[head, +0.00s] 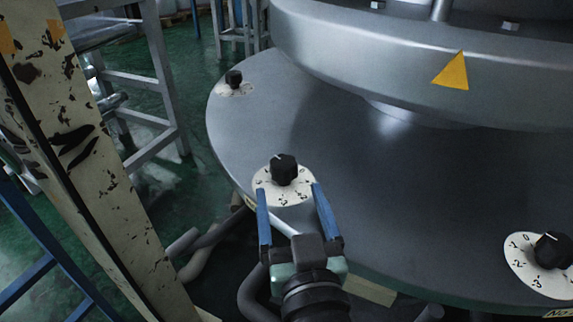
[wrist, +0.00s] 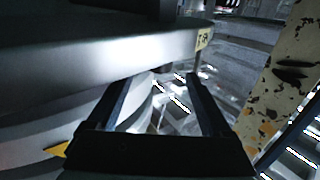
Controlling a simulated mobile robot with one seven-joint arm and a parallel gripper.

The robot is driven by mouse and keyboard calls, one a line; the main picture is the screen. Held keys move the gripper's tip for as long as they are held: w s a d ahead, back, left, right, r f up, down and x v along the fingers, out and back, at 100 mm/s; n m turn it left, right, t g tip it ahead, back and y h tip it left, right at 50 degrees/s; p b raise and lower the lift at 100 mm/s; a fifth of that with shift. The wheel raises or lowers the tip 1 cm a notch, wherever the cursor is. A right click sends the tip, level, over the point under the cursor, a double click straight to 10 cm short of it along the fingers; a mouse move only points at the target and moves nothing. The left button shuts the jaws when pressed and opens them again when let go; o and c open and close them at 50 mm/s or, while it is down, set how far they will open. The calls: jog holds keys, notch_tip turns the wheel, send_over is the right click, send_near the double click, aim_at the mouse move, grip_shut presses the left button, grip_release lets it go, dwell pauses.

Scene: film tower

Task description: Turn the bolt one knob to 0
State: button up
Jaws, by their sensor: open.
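Three black knobs on white numbered dials sit along the rim of a round grey metal plate. The middle knob (head: 284,169) is in front of my gripper; its white mark is toward the top left, and its dial (head: 268,192) is partly covered. Another knob (head: 548,250) is at the lower right, with 1 and 0 legible on its dial. A third knob (head: 234,79) is small at the far left. I cannot read which is bolt one. My gripper (head: 290,188) is open and empty, its blue fingers on either side of the middle dial's near part. It also shows in the wrist view (wrist: 158,80).
The plate (head: 400,195) has free room behind the middle knob. A heavy metal drum (head: 360,60) with a yellow triangle stands over it. A chipped cream post (head: 85,150) is at the left, and pipes (head: 205,240) run below the rim.

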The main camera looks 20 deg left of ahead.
aim_at(285, 177)
jog(key=x, duration=0.7)
jog(key=shift+w+a, duration=0.1)
jog(key=shift+w, duration=0.2)
grip_shut()
